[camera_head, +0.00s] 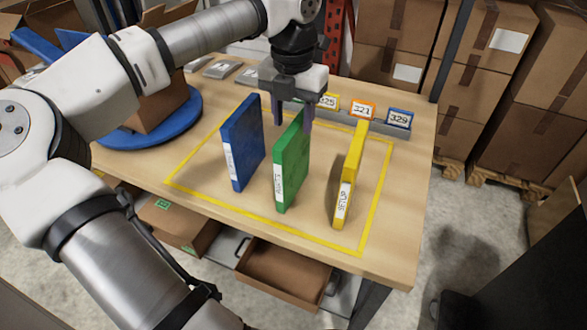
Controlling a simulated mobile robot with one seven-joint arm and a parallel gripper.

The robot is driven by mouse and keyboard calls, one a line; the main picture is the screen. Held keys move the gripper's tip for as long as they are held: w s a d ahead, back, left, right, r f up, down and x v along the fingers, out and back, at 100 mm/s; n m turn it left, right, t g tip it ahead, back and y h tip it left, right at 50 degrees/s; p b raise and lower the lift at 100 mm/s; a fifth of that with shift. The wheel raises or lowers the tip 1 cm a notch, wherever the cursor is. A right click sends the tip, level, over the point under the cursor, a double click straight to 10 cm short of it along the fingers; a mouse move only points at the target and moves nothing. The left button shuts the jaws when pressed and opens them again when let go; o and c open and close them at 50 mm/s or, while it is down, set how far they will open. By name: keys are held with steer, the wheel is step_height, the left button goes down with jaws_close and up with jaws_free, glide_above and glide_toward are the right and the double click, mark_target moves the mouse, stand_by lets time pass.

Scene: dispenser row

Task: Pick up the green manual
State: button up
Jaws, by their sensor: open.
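The green manual (291,167) stands upright on the wooden table, in the middle of a row of three, with a white label on its spine. My gripper (293,117) is open and points down over the top edge of the green manual at its far end. One finger shows on each side of the manual's top edge. I cannot tell whether either finger touches it.
A blue manual (243,143) stands close on the left and a yellow manual (349,178) on the right. Yellow tape marks a rectangle on the table (408,220). Number cards (362,110) stand behind. A cardboard box on a blue round stand (180,123) is at left.

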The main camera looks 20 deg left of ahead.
mark_target(294, 140)
steer(key=shift+s+d+f+b, duration=0.15)
steer(key=shift+f+b, duration=0.65)
steer(key=shift+f, duration=0.5)
steer(key=shift+s+d+f+b, duration=0.15)
steer(key=shift+f+b, duration=0.65)
steer(key=shift+f, duration=0.5)
steer(key=shift+a, duration=0.1)
steer(key=shift+r, duration=0.1)
steer(key=shift+c, duration=0.3)
jaws_close()
